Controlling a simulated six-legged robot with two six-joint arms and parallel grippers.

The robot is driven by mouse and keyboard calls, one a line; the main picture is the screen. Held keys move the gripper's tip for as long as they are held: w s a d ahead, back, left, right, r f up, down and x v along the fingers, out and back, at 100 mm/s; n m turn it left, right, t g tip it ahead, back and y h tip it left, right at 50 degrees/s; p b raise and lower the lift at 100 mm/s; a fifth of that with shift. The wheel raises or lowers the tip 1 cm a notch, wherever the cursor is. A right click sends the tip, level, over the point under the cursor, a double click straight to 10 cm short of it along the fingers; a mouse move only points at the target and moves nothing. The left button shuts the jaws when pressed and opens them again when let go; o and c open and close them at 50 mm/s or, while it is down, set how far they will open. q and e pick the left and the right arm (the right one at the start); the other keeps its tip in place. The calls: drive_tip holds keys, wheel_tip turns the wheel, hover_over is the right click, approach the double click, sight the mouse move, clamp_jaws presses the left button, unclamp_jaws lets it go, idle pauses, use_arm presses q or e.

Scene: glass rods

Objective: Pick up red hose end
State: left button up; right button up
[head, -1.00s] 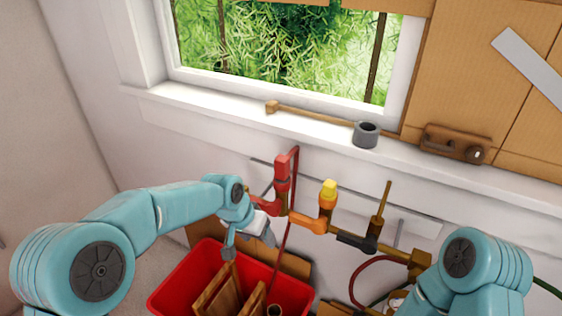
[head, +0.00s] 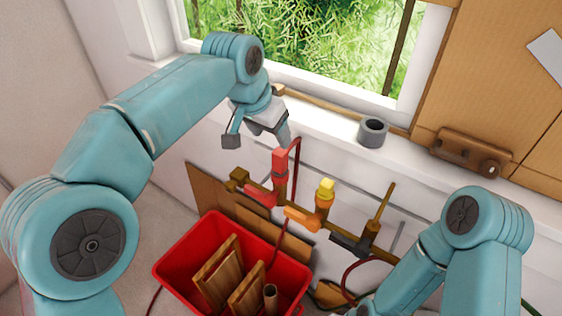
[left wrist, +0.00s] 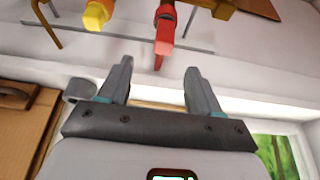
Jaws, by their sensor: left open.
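The red hose end (head: 280,163) stands upright on the brass pipe (head: 375,250) along the wall below the window sill, with a thin dark red hose looping beside it. In the left wrist view the red hose end (left wrist: 165,35) shows beyond the fingertips, near the middle. My left gripper (head: 258,140) is open and empty, above and slightly left of the red hose end, apart from it. Its two spread fingers (left wrist: 157,72) show in the left wrist view. My right arm is at the lower right, its gripper out of view.
A yellow-topped fitting (head: 325,190) with an orange handle stands right of the red one; it also shows in the left wrist view (left wrist: 97,14). A red bin (head: 180,277) holding wooden pieces is below. A grey ring (head: 373,132) sits on the sill (head: 420,160).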

sight(279, 152)
use_arm(q)
drive_tip(key=x, duration=0.7)
drive_tip(key=shift+w+a+f, duration=0.1)
drive_tip(key=shift+w+f, duration=0.05)
drive_tip(key=shift+f, duration=0.15)
drive_tip(key=shift+f+p, duration=0.3)
drive_tip(key=shift+f, duration=0.15)
drive_tip(key=x, duration=0.2)
drive_tip(key=w+p+x, duration=0.1)
drive_tip(key=x, duration=0.1)
drive_tip(key=shift+f, duration=0.4)
drive_tip(key=shift+w, duration=0.1)
drive_tip(key=c, duration=1)
drive_tip(key=shift+c, duration=0.9)
drive_tip(key=shift+r, duration=0.1)
